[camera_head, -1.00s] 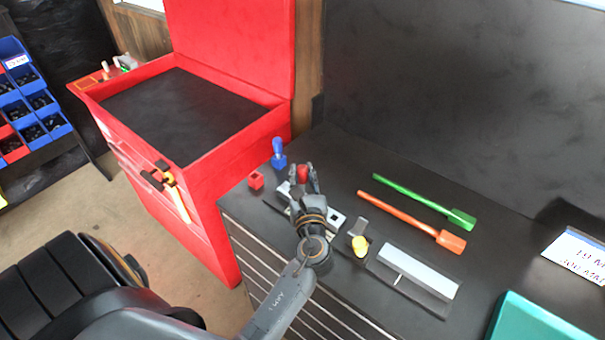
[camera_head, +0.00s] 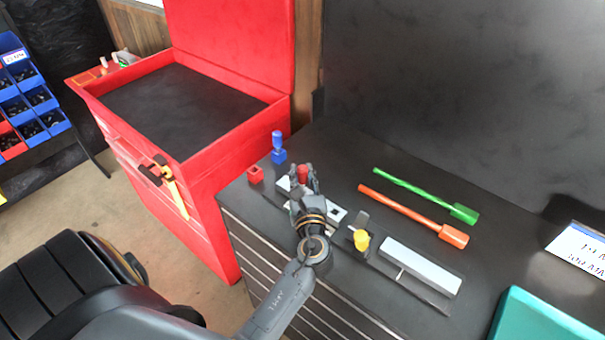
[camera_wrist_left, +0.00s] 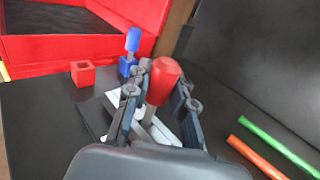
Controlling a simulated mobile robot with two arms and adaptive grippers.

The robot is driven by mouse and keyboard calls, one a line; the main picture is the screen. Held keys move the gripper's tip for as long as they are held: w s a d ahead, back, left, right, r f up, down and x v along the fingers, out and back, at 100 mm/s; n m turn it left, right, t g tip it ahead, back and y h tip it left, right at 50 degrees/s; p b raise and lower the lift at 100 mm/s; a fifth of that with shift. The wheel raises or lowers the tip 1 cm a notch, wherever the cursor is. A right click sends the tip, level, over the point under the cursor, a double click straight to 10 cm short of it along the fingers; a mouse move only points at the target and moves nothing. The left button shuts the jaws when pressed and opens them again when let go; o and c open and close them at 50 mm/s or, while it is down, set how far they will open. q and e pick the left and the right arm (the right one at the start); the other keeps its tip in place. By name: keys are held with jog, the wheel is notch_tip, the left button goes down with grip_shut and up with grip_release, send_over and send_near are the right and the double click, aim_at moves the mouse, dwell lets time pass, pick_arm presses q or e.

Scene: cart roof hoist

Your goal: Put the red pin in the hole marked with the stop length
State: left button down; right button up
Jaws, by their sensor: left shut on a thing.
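The red pin (camera_wrist_left: 163,82) stands between the fingers of my left gripper (camera_wrist_left: 155,105), its rounded red head up and slightly tilted in the left wrist view. In the head view the red pin (camera_head: 303,172) shows between the fingertips of my left gripper (camera_head: 304,185), which is shut on it. Under the gripper lies a light grey plate (camera_head: 334,216) with dark marks, partly covered by the hand. The pin's lower end is hidden, so I cannot tell whether it is in a hole. I cannot read any hole marking. My right gripper is not in view.
A red block (camera_head: 255,175) and a blue block with a blue pin (camera_head: 278,143) stand left of the plate. A yellow knob (camera_head: 361,240) and grey bar (camera_head: 421,266) lie to the right. Green (camera_head: 425,195) and orange (camera_head: 412,214) tools lie behind. A red chest (camera_head: 235,142) adjoins.

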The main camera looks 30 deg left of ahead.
aim_at(303, 184)
pick_arm(q)
jog(key=shift+f+b, duration=0.55)
jog(key=shift+f, duration=0.2)
jog(key=c, duration=1.1)
grip_release()
jog(key=shift+o, duration=0.2)
jog(key=v, duration=0.7)
jog(key=shift+s+d, duration=0.15)
jog(key=shift+s, duration=0.05)
